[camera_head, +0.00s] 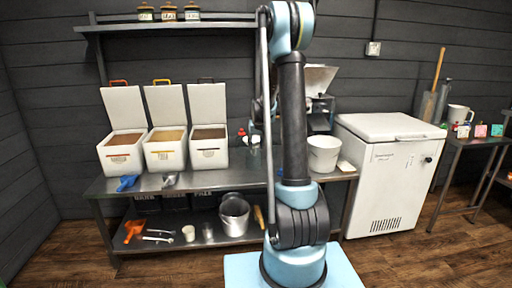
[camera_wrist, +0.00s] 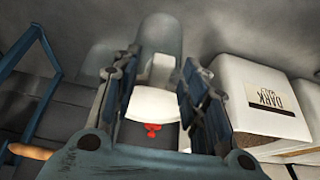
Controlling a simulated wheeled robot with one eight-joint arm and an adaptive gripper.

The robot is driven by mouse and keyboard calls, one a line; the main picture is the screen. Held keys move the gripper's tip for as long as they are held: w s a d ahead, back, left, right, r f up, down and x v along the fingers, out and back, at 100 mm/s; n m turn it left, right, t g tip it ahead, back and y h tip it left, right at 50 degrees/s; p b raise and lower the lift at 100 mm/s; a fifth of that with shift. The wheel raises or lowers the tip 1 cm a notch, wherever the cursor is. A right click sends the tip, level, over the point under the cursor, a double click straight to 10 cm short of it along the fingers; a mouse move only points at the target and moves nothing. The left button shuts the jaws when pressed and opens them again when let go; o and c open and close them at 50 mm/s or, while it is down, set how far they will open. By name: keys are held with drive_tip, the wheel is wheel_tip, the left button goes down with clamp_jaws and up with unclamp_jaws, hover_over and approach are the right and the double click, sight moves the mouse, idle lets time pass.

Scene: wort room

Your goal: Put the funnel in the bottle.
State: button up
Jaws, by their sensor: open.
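I cannot make out the funnel or the bottle for certain. In the head view, a small red-topped item (camera_head: 241,132) stands on the bench right of the grain bins, partly beside my arm. In the wrist view, a white piece (camera_wrist: 155,104) with a small red part (camera_wrist: 152,130) shows between the fingers of my gripper (camera_wrist: 158,66); whether it is the bottle or the funnel I cannot tell. My gripper is open, with no visible contact on either finger. In the head view, my arm hides it.
The steel bench (camera_head: 228,178) carries three open grain bins (camera_head: 208,158), a blue scoop (camera_head: 127,183) and a white bucket (camera_head: 323,153). A white chest freezer (camera_head: 385,180) stands right. A bin marked DARK (camera_wrist: 262,98) is close right of my gripper in the wrist view.

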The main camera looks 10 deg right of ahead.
drive_tip(key=v, duration=1.1)
drive_tip(key=s+r, duration=0.2)
drive_tip(key=s, duration=1.1)
drive_tip(key=s+f+g, duration=0.1)
drive_tip(key=s+f, duration=0.2)
drive_tip(key=s, duration=0.8)
drive_tip(key=s+f+g, duration=0.1)
drive_tip(key=s+f, duration=0.3)
drive_tip(key=s, duration=0.7)
drive_tip(key=s+f, duration=0.4)
drive_tip(key=s, duration=0.8)
drive_tip(key=shift+d+g, duration=0.2)
drive_tip(key=shift+g, duration=0.2)
drive_tip(key=shift+w+f, duration=0.25)
drive_tip(key=shift+w, duration=0.25)
